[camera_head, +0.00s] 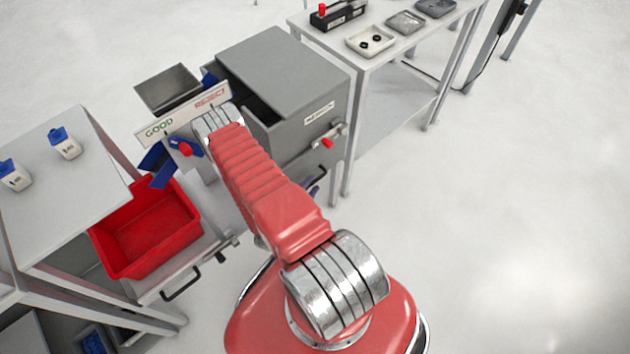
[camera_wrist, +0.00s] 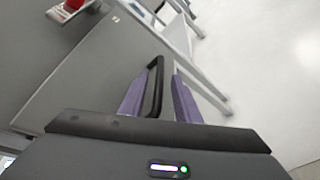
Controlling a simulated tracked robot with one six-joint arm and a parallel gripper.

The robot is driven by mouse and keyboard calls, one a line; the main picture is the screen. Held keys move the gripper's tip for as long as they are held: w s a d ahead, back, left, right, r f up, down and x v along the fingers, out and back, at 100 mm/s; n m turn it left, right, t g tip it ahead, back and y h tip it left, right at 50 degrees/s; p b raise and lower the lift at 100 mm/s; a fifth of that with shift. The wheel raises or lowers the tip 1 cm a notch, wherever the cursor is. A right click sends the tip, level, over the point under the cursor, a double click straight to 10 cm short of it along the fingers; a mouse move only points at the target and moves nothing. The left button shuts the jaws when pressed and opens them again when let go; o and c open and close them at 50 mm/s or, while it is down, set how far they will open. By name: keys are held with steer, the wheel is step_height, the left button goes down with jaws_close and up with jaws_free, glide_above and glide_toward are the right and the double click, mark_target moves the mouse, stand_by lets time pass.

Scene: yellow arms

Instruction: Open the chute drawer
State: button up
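The chute drawer is the lower part of the grey cabinet. Its grey front (camera_wrist: 100,75) shows in the wrist view with a black bar handle (camera_wrist: 157,85). In the head view the handle (camera_head: 317,173) shows small at the cabinet's lower right. My gripper (camera_wrist: 158,97) has two purple fingers, spread apart with the handle between them. I cannot tell whether either finger touches it. A finger of my gripper (camera_head: 314,188) shows just below the handle in the head view; the rest is hidden behind the cabinet and my red arm.
Above the drawer is the grey cabinet (camera_head: 290,65) with a red-knobbed latch (camera_head: 327,142). Left are GOOD and REJECT signs, a red bin (camera_head: 150,225) on a pulled-out drawer, and a table with two bottles. A parts table (camera_head: 395,60) stands behind. Floor at right is clear.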

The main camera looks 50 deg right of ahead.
mark_target(315, 180)
steer(key=shift+x, duration=1.6)
steer(key=shift+c, duration=0.5)
jaws_close()
steer(key=shift+s, duration=0.1)
